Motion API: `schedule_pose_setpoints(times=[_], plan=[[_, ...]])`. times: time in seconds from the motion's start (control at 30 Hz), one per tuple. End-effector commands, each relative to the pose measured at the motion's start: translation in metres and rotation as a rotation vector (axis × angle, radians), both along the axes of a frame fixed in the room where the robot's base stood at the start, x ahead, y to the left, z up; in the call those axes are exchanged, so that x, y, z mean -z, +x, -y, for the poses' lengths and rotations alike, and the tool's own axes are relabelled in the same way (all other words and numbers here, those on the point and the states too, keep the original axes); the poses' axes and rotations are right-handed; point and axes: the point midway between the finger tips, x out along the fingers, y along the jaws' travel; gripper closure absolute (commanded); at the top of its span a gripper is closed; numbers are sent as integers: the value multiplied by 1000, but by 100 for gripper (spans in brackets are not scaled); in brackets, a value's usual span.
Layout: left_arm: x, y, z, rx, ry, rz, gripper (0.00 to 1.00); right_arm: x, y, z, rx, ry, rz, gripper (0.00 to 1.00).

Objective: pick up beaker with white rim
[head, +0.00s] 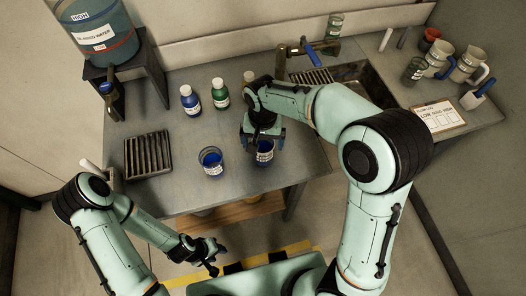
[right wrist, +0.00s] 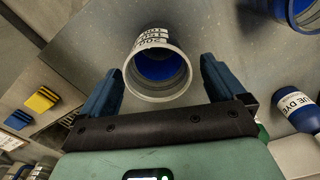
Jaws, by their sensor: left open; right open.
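The beaker with white rim (right wrist: 158,74) holds blue liquid and carries a printed label. In the right wrist view it lies between the two open blue fingers of my right gripper (right wrist: 160,85), with a gap on each side. In the head view this beaker (head: 265,158) stands near the table's front edge, partly hidden under my right gripper (head: 263,137). A second beaker (head: 211,161) with blue liquid stands to its left; its blue rim also shows at the top right of the wrist view (right wrist: 297,14). My left gripper (head: 211,262) is open and empty, low in front of the table.
A blue dye bottle (head: 190,100) and a green one (head: 220,94) stand behind the beakers. A black slotted rack (head: 148,154) lies at the left. A water tank (head: 96,32) is at the back left. A sink (head: 365,78), mugs (head: 467,66) and a clipboard (head: 438,116) are at the right.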

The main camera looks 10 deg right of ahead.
Motion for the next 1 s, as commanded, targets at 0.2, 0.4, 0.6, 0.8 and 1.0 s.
schedule_pose_setpoints(times=[0.2, 0.4, 0.6, 0.8, 1.0], plan=[[2, -1, 0, 0, 0, -1, 57, 34, -6, 0, 1, -2, -5, 3], [3, -2, 0, 0, 0, -2, 57, 46, -5, 0, 1, -1, 0, 3], [2, -2, 0, 0, 0, -2, 57, 46, -5, 0, 0, 0, 0, 10], [2, -2, 0, 0, 0, -2, 57, 46, -5, 0, 0, -1, 0, 59], [2, -2, 0, 0, 0, -2, 57, 46, -5, 0, 0, 0, 0, 60]])
